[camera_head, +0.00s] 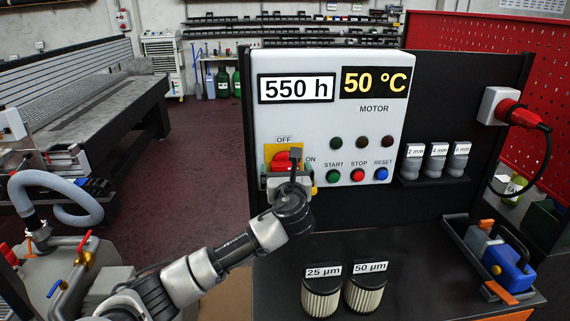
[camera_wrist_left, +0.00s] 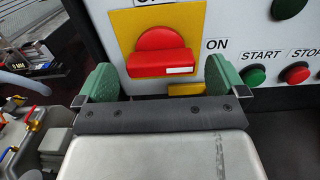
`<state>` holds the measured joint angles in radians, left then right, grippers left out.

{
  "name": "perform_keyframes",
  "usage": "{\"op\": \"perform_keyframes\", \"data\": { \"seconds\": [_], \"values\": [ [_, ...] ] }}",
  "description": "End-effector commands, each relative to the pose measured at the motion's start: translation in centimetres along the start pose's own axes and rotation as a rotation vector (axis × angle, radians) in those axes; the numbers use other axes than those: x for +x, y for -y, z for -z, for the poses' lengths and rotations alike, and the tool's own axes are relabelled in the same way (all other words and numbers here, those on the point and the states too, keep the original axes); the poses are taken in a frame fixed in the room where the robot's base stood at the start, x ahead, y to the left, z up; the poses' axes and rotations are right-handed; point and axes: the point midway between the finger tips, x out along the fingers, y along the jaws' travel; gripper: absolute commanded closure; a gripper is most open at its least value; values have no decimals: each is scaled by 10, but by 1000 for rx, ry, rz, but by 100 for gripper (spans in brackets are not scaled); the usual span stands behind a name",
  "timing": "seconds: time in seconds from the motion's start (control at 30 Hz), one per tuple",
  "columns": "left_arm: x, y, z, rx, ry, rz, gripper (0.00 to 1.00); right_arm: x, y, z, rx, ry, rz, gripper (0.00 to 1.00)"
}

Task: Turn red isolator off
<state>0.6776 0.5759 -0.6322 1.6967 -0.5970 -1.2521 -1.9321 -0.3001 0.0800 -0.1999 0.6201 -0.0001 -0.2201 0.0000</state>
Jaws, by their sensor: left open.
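The red isolator (camera_head: 283,160) is a red rotary handle on a yellow plate (camera_wrist_left: 118,22) on the white control panel. OFF is printed above it and ON to its right. In the left wrist view the red handle (camera_wrist_left: 160,52) lies about level, with a white mark at its right end, toward ON. My left gripper (camera_head: 288,172) is in front of the isolator and partly covers it. In the left wrist view its green fingers (camera_wrist_left: 160,82) are wide apart, one on each side of the handle, with nothing between them that I can see being held. My right gripper is not in view.
Start (camera_head: 333,177), stop (camera_head: 358,175) and reset (camera_head: 381,174) buttons sit right of the isolator. Two filters (camera_head: 320,296) stand on the table below. A red plug (camera_head: 520,115) with cable and a blue-and-orange tool tray (camera_head: 497,262) are at right.

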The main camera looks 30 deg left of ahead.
Motion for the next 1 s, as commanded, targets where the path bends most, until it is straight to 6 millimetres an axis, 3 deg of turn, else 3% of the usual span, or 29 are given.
{"op": "perform_keyframes", "data": {
  "seconds": [0.2,0.57,0.87,1.0],
  "values": [
    [24,0,0,-1,-1,0,0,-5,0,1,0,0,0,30],
    [28,0,1,-1,-2,2,2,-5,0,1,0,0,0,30],
    [28,0,1,-1,-2,2,47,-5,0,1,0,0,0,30],
    [28,0,1,-6,-2,2,47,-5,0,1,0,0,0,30]
  ]
}}
